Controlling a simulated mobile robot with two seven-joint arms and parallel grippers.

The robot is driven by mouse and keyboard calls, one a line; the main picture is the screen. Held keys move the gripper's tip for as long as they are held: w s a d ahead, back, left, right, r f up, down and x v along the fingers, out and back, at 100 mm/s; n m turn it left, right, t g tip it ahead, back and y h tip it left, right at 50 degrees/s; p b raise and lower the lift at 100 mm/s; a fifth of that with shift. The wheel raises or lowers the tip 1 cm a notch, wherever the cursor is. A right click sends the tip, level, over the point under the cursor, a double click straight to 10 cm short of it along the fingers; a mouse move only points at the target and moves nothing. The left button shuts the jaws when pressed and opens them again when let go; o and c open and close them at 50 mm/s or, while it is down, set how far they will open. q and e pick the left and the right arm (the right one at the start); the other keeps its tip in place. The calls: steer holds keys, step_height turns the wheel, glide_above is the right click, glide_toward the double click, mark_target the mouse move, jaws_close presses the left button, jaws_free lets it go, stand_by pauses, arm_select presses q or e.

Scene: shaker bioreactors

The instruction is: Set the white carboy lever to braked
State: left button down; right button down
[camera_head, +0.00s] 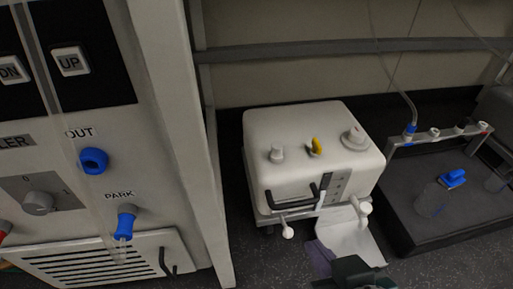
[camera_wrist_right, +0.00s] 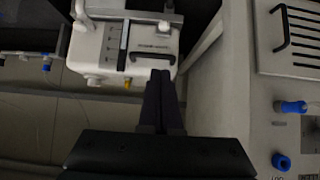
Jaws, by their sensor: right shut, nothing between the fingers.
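The white carboy (camera_head: 310,125) stands on the floor in the head view, with a black front handle (camera_head: 290,197) and a dark scale strip. Below its front edge are a white round-ended lever (camera_head: 288,231) at the left and another white knobbed piece (camera_head: 364,208) at the right. I cannot tell which setting the lever is at. In the wrist view the carboy (camera_wrist_right: 140,42) appears upside down, with the lever's pale knob (camera_wrist_right: 165,26) above the handle. My right gripper (camera_head: 352,270) is shut and empty; its fingers (camera_wrist_right: 161,76) overlap the carboy's edge there. Contact is unclear.
A grey control cabinet (camera_head: 165,130) with blue knobs stands close at the left. A dark tray (camera_head: 430,225) with a clear, blue-capped vessel (camera_head: 432,200) lies at the right. A rail (camera_head: 300,50) runs behind.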

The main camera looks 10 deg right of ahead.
steer(key=b, duration=1.1)
glide_toward(284, 225)
steer(key=x, duration=0.4)
steer(key=shift+w+d+r, duration=0.1)
steer(key=shift+d+r, duration=0.05)
steer(key=shift+r, duration=0.2)
steer(key=shift+d, duration=0.1)
